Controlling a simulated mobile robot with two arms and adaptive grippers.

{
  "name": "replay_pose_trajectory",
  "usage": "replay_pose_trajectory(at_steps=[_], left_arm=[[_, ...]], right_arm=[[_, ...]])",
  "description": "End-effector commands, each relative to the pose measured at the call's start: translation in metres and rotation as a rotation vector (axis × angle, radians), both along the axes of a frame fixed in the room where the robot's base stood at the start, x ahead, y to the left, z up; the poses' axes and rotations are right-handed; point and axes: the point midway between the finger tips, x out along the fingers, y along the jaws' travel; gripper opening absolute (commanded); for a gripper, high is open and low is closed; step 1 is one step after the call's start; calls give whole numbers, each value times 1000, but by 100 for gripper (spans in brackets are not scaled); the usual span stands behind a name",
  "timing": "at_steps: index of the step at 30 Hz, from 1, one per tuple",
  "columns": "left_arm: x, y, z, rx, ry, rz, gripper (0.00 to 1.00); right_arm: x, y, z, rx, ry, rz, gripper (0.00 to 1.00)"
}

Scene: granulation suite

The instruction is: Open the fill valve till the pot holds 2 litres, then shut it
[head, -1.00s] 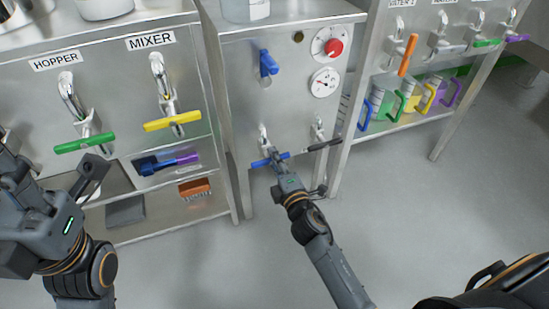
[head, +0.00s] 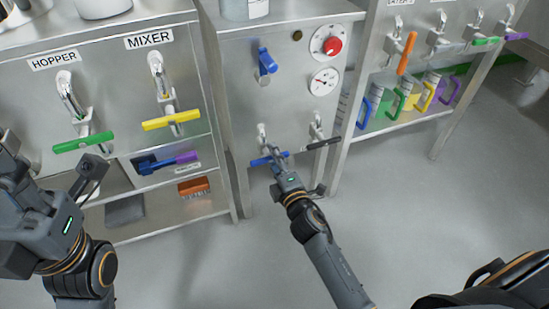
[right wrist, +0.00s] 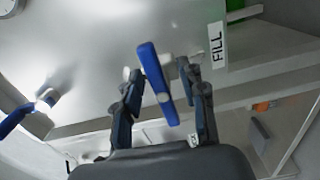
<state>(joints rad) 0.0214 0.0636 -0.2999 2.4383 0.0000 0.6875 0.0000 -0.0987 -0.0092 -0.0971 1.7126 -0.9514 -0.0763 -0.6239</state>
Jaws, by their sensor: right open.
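The fill valve is a tap with a blue bar handle (head: 257,161), low on the front of the middle steel cabinet (head: 232,100). The handle also shows in the right wrist view (right wrist: 150,66), beside a FILL label (right wrist: 217,45). My right gripper (head: 273,158) is at this handle. In the right wrist view its open fingers (right wrist: 160,92) stand one on each side of the bar, with gaps visible. My left gripper (head: 10,160) is at the left edge, partly cut off. A clear vessel (head: 243,10) stands on the cabinet, its top cut off; no liquid level is readable.
Above the fill valve are another blue handle (head: 267,62), a red knob (head: 332,45) and a dial gauge (head: 324,82). A black-handled tap (head: 324,143) is just right. HOPPER and MIXER taps with green (head: 83,142) and yellow (head: 172,120) handles are left. Coloured-handled jugs (head: 410,100) stand right.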

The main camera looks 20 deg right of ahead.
Motion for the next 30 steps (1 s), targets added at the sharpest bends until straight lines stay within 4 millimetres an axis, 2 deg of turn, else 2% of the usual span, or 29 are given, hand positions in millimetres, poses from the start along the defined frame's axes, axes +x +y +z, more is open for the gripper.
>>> replay_pose_trajectory(at_steps=[4,7,15,21,25,30], left_arm=[[0,0,0,0,-2,1,40],[1,0,0,1,0,1,40],[1,0,0,2,2,0,40],[1,-1,0,2,2,0,40],[1,-1,0,2,2,0,40],[1,-1,0,2,3,0,40]], right_arm=[[-6,0,0,0,1,0,41],[-19,0,-1,0,2,0,41],[-74,-3,-1,2,3,-2,41],[-105,-4,-1,1,3,-2,41],[-116,-4,-1,1,2,-1,41],[-120,-4,0,0,0,0,41]])
